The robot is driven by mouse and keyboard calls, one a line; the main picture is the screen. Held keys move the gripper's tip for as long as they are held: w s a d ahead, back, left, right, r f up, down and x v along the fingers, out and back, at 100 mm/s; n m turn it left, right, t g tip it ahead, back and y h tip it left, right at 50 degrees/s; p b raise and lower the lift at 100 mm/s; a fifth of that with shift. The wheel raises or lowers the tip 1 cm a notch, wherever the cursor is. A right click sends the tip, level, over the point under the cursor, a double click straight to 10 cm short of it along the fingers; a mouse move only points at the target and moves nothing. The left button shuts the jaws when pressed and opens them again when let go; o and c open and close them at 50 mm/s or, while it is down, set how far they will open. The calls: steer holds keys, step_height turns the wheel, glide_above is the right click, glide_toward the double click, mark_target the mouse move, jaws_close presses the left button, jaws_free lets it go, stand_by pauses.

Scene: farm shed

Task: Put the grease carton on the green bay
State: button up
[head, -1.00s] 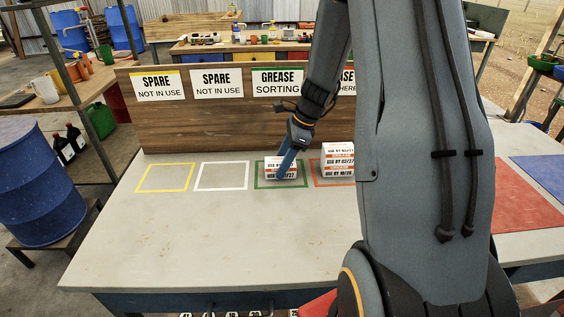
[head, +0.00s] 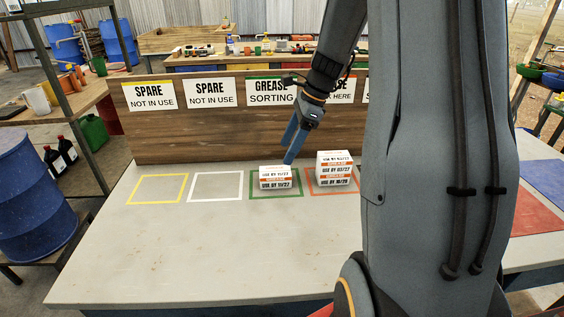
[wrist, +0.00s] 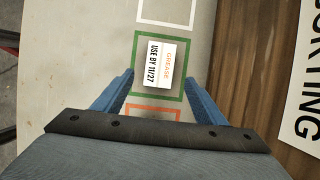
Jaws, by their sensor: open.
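The grease carton (head: 275,178), white with orange and black print reading "USE BY 11/27", sits inside the green bay (head: 254,197), a green outline on the table. In the wrist view the carton (wrist: 154,63) lies within the green outline (wrist: 146,35), slightly turned against it. My gripper (head: 290,152) is open and empty, above and just behind the carton, apart from it. In the wrist view my gripper's two blue fingers (wrist: 158,84) stand wide apart, with the carton beyond their tips.
More cartons (head: 334,169) stand stacked in the orange bay (head: 318,193) to the right. The white bay (head: 216,199) and yellow bay (head: 157,201) are empty. A wooden board with signs (head: 200,142) stands behind the bays. The table's front is clear.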

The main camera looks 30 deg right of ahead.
steer(key=s+a+f+n+h, duration=0.1)
steer(key=s+a+n, duration=0.4)
steer(key=s+n, duration=0.1)
steer(key=s+a+f+n+h, duration=0.1)
steer(key=s+a+n, duration=0.3)
steer(key=s+n, duration=0.2)
steer(key=s+a+f+n+g+h, duration=0.1)
steer(key=s+a+f+n+h, duration=0.1)
steer(key=s+a+n, duration=0.3)
steer(key=shift+s+a+n, duration=0.2)
steer(key=shift+s+n, duration=0.05)
steer(key=shift+n, duration=0.9)
steer(key=shift+s+a+n, duration=0.15)
steer(key=shift+s+n, duration=0.05)
steer(key=shift+n, duration=0.95)
steer(key=shift+s+a+f+n, duration=0.15)
steer(key=shift+s+n, duration=0.2)
steer(key=shift+n, duration=0.25)
